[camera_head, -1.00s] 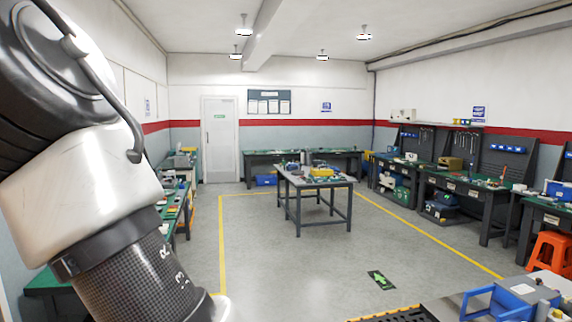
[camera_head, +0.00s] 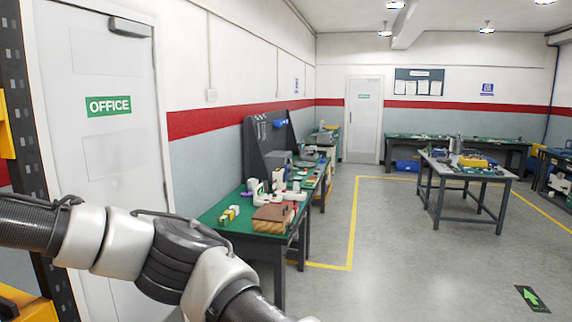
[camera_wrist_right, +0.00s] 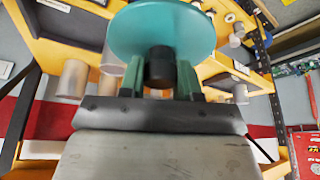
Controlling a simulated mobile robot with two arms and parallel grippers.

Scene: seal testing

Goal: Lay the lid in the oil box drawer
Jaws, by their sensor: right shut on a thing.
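The lid (camera_wrist_right: 160,30), a teal round disc with a black knob, shows at the top of the right wrist view. My right gripper (camera_wrist_right: 160,72) is shut on its black knob, with a green finger on each side. The lid is held in front of the yellow-orange shelving, and I cannot tell how far from it. An arm of mine comes in from the left in the head view, but its gripper is out of frame. I cannot make out the oil box drawer in either view.
Yellow-orange shelving (camera_wrist_right: 52,52) with several metal cylinders fills much of the right wrist view. In the head view, a green-topped workbench (camera_head: 213,217) stands by the left wall beyond an office door (camera_head: 105,160). A grey table (camera_head: 440,168) stands farther right. The floor between is clear.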

